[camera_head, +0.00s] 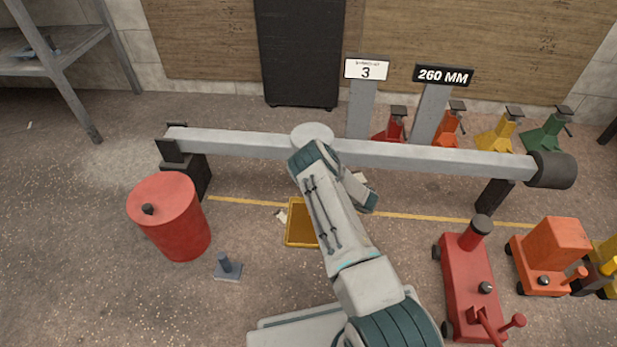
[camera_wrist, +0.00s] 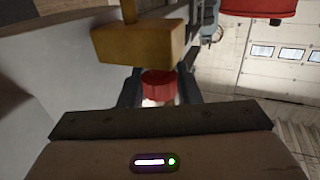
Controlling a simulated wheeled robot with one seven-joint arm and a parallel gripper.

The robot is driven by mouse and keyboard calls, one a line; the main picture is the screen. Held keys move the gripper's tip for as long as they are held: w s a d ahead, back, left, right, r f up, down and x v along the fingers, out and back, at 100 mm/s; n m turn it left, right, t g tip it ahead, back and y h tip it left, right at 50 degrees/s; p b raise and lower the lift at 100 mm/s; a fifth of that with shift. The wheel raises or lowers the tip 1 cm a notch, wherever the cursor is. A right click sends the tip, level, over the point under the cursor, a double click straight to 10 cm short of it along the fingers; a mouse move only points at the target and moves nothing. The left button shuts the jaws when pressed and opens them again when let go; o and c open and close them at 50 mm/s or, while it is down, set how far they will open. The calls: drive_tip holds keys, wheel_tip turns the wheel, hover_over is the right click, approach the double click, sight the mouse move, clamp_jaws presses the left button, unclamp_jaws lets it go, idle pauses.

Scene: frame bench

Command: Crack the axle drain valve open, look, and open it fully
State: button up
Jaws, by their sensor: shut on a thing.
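The axle (camera_head: 230,142) is a long pale beam with a round housing (camera_head: 312,132) at its middle. In the wrist view, a brass-coloured block (camera_wrist: 138,43), apparently the drain valve's body, shows above a red knob (camera_wrist: 158,83). My gripper (camera_wrist: 159,92) is shut on the red knob, with a dark finger on each side. In the head view my arm hides the gripper and the valve under the axle. I cannot tell how far the valve is turned or whether anything flows. A yellow tray (camera_head: 291,225) lies on the floor, partly behind my arm.
A red drum (camera_head: 178,220) stands left of the tray, and a small grey stand (camera_head: 229,268) is near it. A red floor jack (camera_head: 465,275) and an orange one (camera_head: 548,260) stand at right. Several coloured axle stands, including a yellow one (camera_head: 496,137), line the back.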

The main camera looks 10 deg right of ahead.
idle(0.4)
drive_tip(key=o, duration=1)
drive_tip(key=shift+c, duration=0.2)
drive_tip(key=p+v, duration=0.5)
drive_tip(key=v, duration=0.9)
drive_tip(key=shift+w, duration=0.1)
